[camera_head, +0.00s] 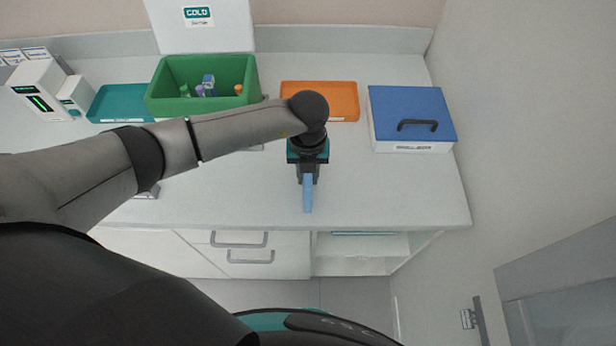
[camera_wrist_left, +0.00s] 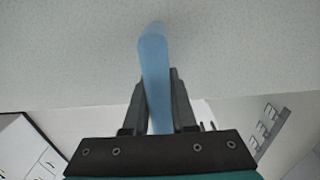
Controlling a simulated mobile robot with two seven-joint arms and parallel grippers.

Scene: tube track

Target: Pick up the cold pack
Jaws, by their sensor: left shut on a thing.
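The cold pack (camera_head: 308,196) is a slim light-blue piece, seen edge-on. My left gripper (camera_head: 308,172) is shut on it above the front part of the white counter, and the pack sticks out past the fingertips. In the left wrist view the cold pack (camera_wrist_left: 154,70) stands between the two dark fingers of the left gripper (camera_wrist_left: 158,88), with its far end over the pale counter surface. I cannot tell how high it is above the counter. My right gripper is not in view.
On the counter (camera_head: 400,195) stand a green box (camera_head: 165,107) with several tubes and a raised lid marked COLD, a teal tray (camera_head: 105,102), an orange tray (camera_head: 345,98) and a blue-lidded box (camera_head: 400,105). White dispensers (camera_head: 40,88) are at left. The front right counter is clear.

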